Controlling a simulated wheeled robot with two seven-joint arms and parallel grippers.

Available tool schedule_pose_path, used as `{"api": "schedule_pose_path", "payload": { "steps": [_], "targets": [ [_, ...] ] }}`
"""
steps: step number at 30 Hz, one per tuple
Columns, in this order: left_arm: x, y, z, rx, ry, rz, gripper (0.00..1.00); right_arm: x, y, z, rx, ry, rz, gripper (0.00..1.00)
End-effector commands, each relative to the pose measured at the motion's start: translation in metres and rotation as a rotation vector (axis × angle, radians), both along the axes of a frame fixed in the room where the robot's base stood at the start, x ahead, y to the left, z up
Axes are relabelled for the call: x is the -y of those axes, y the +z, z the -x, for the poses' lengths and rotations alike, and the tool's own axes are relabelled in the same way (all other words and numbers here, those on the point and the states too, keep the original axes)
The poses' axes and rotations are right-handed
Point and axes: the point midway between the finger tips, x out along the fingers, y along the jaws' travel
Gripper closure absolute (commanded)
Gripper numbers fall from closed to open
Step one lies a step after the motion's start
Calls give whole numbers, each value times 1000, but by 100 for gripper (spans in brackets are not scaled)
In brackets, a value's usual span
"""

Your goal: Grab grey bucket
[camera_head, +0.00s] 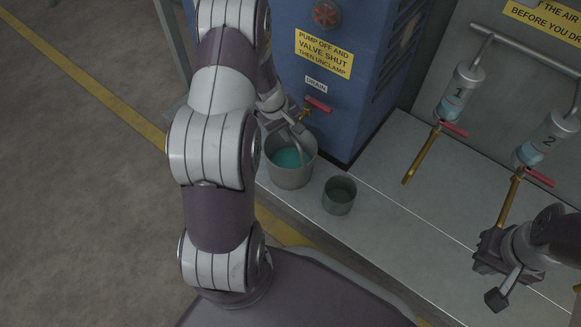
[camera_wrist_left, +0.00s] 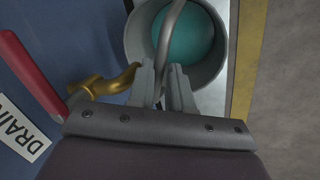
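The grey bucket (camera_head: 290,177) stands on the grey ledge below the blue cabinet and holds teal liquid. It also shows in the left wrist view (camera_wrist_left: 134,38), with its curved handle (camera_wrist_left: 164,55) raised. My left gripper (camera_head: 283,125) is above the bucket's far rim. In its wrist view the fingers (camera_wrist_left: 164,85) lie close on both sides of the handle and appear shut on it. My right gripper (camera_head: 490,265) is at the right, away from the bucket, near valve 2's brass pipe; its fingers are too unclear to judge.
A small dark green cup (camera_head: 339,195) stands right of the bucket. A brass drain tap (camera_wrist_left: 110,83) with a red lever (camera_head: 318,104) is close beside my left gripper. Sight glasses 1 (camera_head: 460,90) and 2 (camera_head: 547,138) have brass pipes hanging over the ledge (camera_head: 400,225). Open floor lies left.

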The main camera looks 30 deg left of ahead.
Motion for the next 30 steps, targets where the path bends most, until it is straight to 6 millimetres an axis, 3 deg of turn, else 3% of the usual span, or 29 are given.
{"api": "schedule_pose_path", "payload": {
  "steps": [6, 8, 30],
  "targets": [
    [1, -2, -2, 1, -1, -1, 80, 0, -1, 0, 1, 0, 0, 100],
    [0, -2, -1, 1, -1, -1, 100, 0, -1, 0, 1, 0, 0, 100],
    [0, -2, -1, 1, -2, -1, 100, 0, -1, 0, 1, 0, 0, 100]
  ]
}}
